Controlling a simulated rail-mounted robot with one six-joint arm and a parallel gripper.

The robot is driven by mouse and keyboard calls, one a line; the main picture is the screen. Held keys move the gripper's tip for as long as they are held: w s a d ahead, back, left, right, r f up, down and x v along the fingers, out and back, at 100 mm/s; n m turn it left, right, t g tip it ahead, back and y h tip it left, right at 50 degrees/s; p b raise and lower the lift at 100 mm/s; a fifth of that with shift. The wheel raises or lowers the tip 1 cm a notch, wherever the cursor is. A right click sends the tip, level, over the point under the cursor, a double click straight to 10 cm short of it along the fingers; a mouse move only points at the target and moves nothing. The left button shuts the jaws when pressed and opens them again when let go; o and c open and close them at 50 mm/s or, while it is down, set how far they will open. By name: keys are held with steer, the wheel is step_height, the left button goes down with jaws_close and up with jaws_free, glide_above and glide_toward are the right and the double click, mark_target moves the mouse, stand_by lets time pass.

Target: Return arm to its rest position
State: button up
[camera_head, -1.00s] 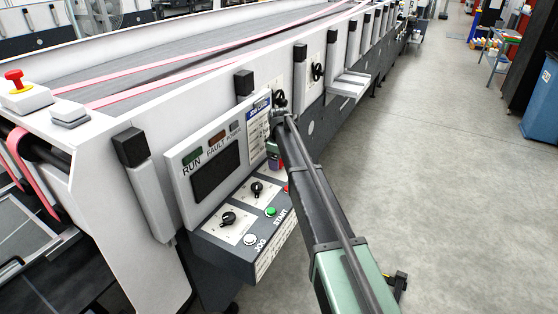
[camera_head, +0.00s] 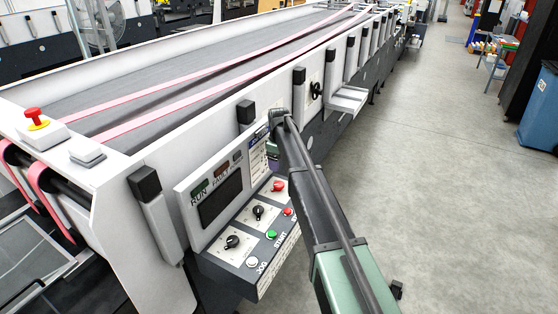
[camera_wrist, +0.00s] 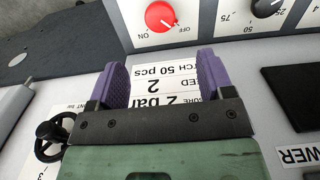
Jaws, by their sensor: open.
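My gripper (camera_wrist: 164,78) is open in the wrist view, its two purple fingers apart with nothing held between them. Behind the gap is a white printed card (camera_wrist: 165,82), partly hidden by the gripper body. A red ON/OFF rotary switch (camera_wrist: 161,16) lies just beyond the fingertips. In the head view my arm (camera_head: 315,190) reaches from the lower right up to the machine's side. Its end is beside the control panel (camera_head: 186,204), and the fingers there are mostly hidden by the arm.
The panel's lower box carries black knobs, a green START button (camera_head: 271,234) and red buttons. A black handwheel (camera_wrist: 52,140) is at left in the wrist view. A small white shelf (camera_head: 347,99) juts from the machine. The floor (camera_head: 450,190) to the right is clear.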

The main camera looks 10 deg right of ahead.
steer(key=shift+f, duration=0.1)
steer(key=s+f+m+b, duration=0.3)
steer(key=s, duration=1)
steer(key=s+f+m+b, duration=0.3)
steer(key=s+m, duration=0.1)
steer(key=s, duration=0.9)
steer(key=s+f+m+b, duration=0.3)
steer(key=s+f+b, duration=0.1)
steer(key=s, duration=0.9)
steer(key=shift+s+d, duration=0.2)
steer(key=shift+s, duration=0.2)
